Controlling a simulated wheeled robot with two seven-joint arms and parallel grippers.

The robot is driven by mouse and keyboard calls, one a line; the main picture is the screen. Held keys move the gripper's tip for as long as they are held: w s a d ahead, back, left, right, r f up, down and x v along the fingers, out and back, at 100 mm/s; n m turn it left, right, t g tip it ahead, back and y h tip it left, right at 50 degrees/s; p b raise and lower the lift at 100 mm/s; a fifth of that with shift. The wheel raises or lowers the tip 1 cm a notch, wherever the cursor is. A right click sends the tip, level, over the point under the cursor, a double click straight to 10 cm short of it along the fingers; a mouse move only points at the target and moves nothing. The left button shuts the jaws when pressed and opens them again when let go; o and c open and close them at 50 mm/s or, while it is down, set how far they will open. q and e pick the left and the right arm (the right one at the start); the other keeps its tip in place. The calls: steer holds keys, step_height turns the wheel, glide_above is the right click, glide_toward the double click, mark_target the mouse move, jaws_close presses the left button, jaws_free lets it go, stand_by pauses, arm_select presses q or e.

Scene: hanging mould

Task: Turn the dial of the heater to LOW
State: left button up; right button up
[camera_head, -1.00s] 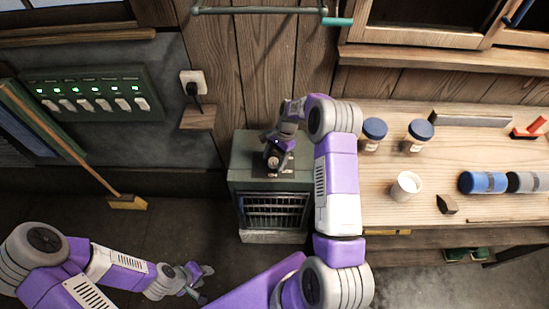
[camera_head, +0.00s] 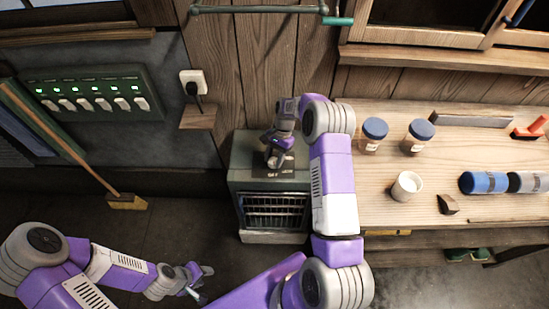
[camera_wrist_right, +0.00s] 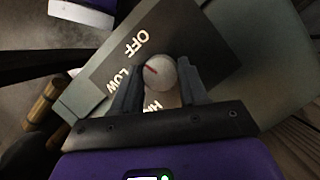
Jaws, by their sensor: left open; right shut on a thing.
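The heater (camera_head: 245,160) stands on the floor left of the workbench, its top plate facing up. In the right wrist view its dial (camera_wrist_right: 162,76) is a pale round knob with a red mark. The mark points left and slightly up, between the OFF label (camera_wrist_right: 129,43) and the LOW label (camera_wrist_right: 127,77). The HIGH label (camera_wrist_right: 153,106) is partly hidden. My right gripper (camera_wrist_right: 160,68) has its fingers on both sides of the dial and is shut on it; in the head view it covers the dial. My left gripper (camera_head: 204,281) is open and empty, low and left of the heater.
The workbench (camera_head: 340,195) on the right carries jars, a white cup (camera_head: 407,185) and a blue cylinder (camera_head: 482,182). A broom (camera_head: 127,201) leans at the left below a switch panel (camera_head: 95,93). A small wooden shelf (camera_head: 198,117) sits on the wall above left of the heater.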

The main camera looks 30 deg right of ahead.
steer(key=n+g+h, duration=0.1)
steer(key=n, duration=0.3)
steer(key=shift+w+a+n+b, duration=0.1)
steer(key=shift+n+b, duration=0.2)
steer(key=shift+n+g+h, duration=0.6)
steer(key=shift+n+h, duration=0.3)
steer(key=shift+n, duration=1.4)
steer(key=o, duration=1)
steer(key=shift+a, duration=0.1)
steer(key=v, duration=0.7)
steer(key=shift+w+r+p, duration=0.2)
steer(key=shift+r+p, duration=0.05)
steer(key=shift+p, duration=0.1)
